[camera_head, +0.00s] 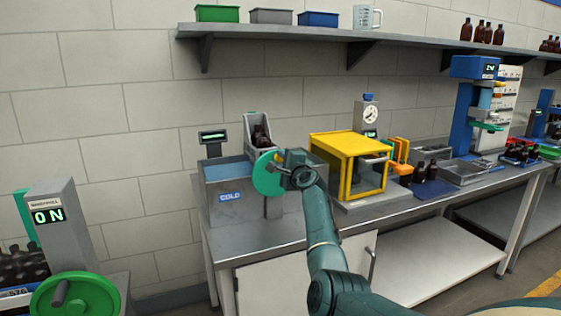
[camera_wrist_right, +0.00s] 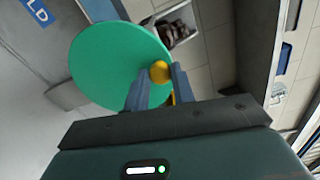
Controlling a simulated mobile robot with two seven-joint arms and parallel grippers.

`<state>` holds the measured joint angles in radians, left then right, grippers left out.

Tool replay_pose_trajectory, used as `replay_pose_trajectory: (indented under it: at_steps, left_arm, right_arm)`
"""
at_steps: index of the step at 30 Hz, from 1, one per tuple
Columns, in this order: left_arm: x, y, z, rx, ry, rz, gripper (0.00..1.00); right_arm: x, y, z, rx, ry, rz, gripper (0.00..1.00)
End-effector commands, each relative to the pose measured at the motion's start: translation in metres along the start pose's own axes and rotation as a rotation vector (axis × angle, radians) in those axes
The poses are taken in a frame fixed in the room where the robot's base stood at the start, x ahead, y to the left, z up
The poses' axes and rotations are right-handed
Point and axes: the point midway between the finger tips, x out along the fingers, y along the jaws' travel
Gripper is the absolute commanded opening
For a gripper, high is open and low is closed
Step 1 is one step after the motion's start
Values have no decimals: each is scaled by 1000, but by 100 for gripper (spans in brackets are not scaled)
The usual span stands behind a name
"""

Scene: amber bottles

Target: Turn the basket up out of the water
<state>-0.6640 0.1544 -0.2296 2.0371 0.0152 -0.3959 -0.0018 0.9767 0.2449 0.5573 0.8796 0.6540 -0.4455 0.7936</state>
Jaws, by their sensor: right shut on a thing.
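The COLD bath (camera_head: 229,190) is a grey tank with blue water (camera_head: 222,171) on the left end of the bench. The grey basket (camera_head: 250,121) stands above the water at the tank's back right, with dark amber bottles (camera_head: 261,137) in it; it also shows in the right wrist view (camera_wrist_right: 188,13). A green handwheel (camera_head: 266,176) is on the tank's right side. My right gripper (camera_head: 292,168) is shut on the wheel's yellow knob (camera_wrist_right: 160,71), with a finger on each side. The gripper and arm hide part of the wheel. My left gripper is not in view.
A yellow-framed cabinet (camera_head: 341,146) stands close right of my right gripper. A small display post (camera_head: 213,138) stands behind the tank. Another green handwheel (camera_head: 75,298) is at the lower left. A shelf (camera_head: 300,33) runs along the wall above.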

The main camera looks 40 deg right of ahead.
Motion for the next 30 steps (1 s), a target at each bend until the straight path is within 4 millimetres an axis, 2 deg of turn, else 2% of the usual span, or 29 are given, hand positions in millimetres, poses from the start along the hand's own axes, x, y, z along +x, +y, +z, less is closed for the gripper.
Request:
replay_pose_trajectory:
  at_steps: [1, 14, 15, 22, 30]
  left_arm:
    - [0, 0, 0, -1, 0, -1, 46]
    - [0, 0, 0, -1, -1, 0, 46]
    - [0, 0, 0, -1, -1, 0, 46]
    - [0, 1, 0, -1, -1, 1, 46]
    - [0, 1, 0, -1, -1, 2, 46]
  right_arm:
    - [0, -5, -3, 1, 6, -10, 0]
    - [0, -5, -3, 3, 7, -11, 0]
    - [0, -5, -3, 3, 7, -11, 27]
    - [0, -3, -2, 4, 4, -6, 46]
    - [-1, -1, -1, 5, 2, -2, 46]
